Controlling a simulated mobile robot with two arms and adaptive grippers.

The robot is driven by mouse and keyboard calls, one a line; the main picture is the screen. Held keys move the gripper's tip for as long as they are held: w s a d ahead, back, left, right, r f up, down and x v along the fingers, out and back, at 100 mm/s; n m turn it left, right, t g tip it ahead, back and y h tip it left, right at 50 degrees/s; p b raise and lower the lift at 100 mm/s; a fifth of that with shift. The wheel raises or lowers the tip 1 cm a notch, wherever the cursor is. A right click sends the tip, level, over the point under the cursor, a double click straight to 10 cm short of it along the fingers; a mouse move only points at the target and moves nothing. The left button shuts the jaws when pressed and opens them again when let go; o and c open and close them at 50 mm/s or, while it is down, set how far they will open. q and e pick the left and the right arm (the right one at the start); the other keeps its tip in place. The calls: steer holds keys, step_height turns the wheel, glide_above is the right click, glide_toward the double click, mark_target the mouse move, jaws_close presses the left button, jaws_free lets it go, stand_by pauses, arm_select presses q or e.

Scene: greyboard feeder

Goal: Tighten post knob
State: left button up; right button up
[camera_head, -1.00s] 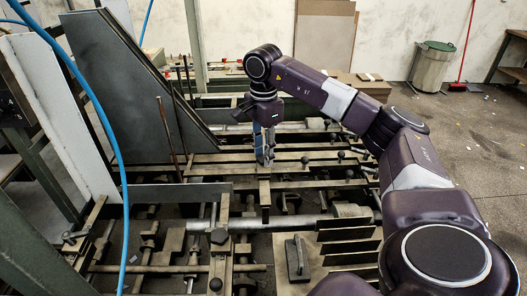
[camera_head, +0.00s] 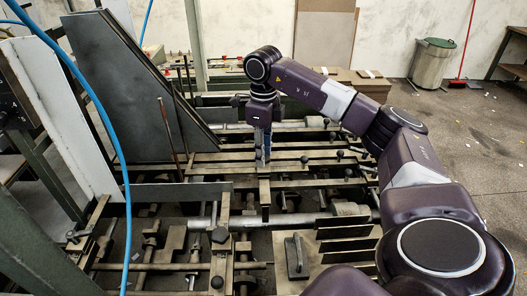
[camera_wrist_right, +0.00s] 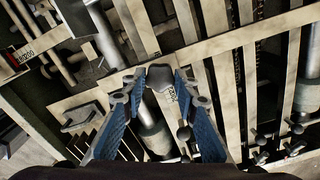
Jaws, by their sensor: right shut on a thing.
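My right gripper (camera_head: 263,160) points straight down over the middle of the feeder frame, its blue-padded fingers low among the pale rails. In the right wrist view its fingertips (camera_wrist_right: 160,82) are closed around a small dark post knob (camera_wrist_right: 160,74), with a pad on each side of it. In the head view the fingers hide this knob. Other dark knobs, such as one on a rail to the right (camera_head: 304,160), stand free of the gripper. My left gripper is not in view.
Pale rails and metal shafts crowd the frame around the gripper. A tall dark slanted plate (camera_head: 135,85) stands to the left, with thin upright rods beside it. A blue hose (camera_head: 112,140) hangs at the left. Open floor (camera_head: 485,150) lies at the right.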

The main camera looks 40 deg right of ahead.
steer(key=m, duration=0.5)
steer(key=shift+m+p, duration=0.3)
steer(key=shift+m, duration=2.2)
steer(key=o, duration=1.2)
steer(key=shift+c, duration=0.2)
step_height(320, 180, up, 12)
